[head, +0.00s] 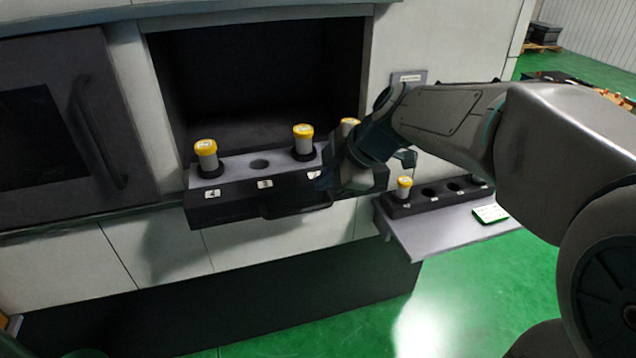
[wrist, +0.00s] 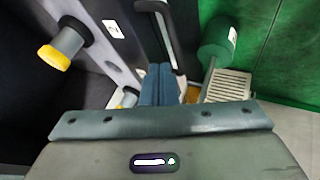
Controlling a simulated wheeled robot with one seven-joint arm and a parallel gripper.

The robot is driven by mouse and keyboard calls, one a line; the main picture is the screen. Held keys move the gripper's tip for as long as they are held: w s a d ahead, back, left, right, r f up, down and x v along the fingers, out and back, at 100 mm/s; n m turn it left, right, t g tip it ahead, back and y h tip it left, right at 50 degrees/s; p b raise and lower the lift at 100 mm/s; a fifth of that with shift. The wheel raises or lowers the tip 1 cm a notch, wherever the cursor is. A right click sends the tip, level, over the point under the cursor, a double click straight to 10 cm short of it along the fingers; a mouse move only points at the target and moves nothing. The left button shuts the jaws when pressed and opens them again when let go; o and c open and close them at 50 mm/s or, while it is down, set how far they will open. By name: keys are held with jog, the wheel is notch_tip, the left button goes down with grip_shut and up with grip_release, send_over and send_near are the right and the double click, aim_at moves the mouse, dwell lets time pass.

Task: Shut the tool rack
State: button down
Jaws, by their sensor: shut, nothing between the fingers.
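The tool rack (head: 235,205) is a dark drawer with a grey top, standing out from the machine's dark opening. Its top holds several grey tools with yellow caps, such as the left one (head: 206,155), and one empty hole. Its front has numbered labels and a bar handle (head: 290,210). In the wrist view the handle (wrist: 166,38) and a yellow-capped tool (wrist: 62,46) show. My gripper (head: 325,180) is at the right part of the rack's front and hides some of it. Its blue-grey fingers (wrist: 158,84) are shut and empty, close to the front; I cannot tell whether they touch it.
A side shelf (head: 430,236) at the right carries a dark block (head: 428,200) with one yellow-capped tool and a small white-green card (head: 490,213). A machine door with a curved handle (head: 98,135) is at the left. Green floor is open in front and right.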

jog(key=p+x, duration=0.1)
jog(key=x, duration=0.7)
jog(key=shift+w+a+f, duration=0.15)
jog(key=shift+a+f, duration=0.05)
jog(key=shift+f, duration=0.05)
jog(key=shift+w, duration=0.1)
